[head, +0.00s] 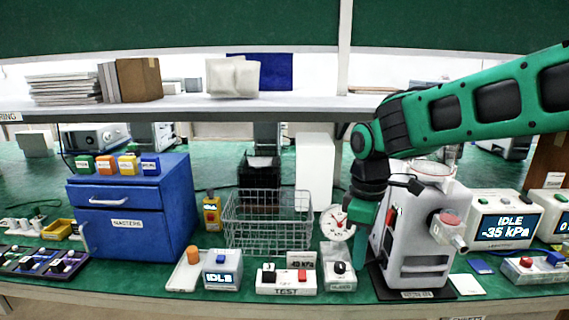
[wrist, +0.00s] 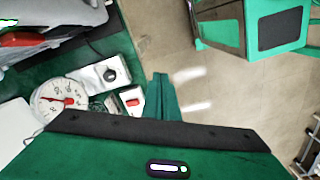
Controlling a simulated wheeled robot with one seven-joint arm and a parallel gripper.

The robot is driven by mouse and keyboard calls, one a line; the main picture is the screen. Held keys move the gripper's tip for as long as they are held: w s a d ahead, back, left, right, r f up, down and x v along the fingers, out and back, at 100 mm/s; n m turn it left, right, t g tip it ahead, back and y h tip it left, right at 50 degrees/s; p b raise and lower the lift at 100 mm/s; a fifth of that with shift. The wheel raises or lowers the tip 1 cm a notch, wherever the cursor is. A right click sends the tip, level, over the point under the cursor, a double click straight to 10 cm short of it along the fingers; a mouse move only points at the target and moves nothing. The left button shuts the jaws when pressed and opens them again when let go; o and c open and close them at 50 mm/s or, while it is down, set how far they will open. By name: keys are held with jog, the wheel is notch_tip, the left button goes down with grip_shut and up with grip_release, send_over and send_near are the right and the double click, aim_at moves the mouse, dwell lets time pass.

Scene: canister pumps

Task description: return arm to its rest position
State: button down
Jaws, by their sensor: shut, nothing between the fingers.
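My green arm (head: 470,105) reaches in from the right in the head view and bends down beside the grey canister pump (head: 420,240). My gripper (head: 361,258) points down just left of the pump, in front of the bench. Its green fingers are together and hold nothing. In the wrist view the closed fingers (wrist: 163,85) stand over the pale floor, past the bench edge. The pump's grey body also shows at the upper left of the wrist view (wrist: 55,15). Whether the gripper touches the pump cannot be told.
A round dial gauge (head: 336,222) and a box with a black knob (head: 340,268) stand close to the left of my gripper. A TEST button box (head: 286,281), wire basket (head: 268,222) and blue drawer cabinet (head: 130,210) are further left. A shelf (head: 200,104) runs above.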

jog(key=s+d+m, duration=0.4)
jog(key=d, duration=0.4)
jog(key=s+d+m, duration=0.4)
jog(key=d+m, duration=0.1)
jog(key=d, duration=0.2)
jog(key=s+d+f+m, duration=0.3)
jog(key=s+d+m, duration=0.6)
jog(key=s, duration=0.5)
jog(key=shift+s+d+m, duration=0.15)
jog(key=shift+d+m, duration=0.1)
jog(key=shift+m, duration=0.25)
jog(key=shift+f, duration=0.1)
jog(key=shift+w+f, duration=0.25)
jog(key=shift+w, duration=0.4)
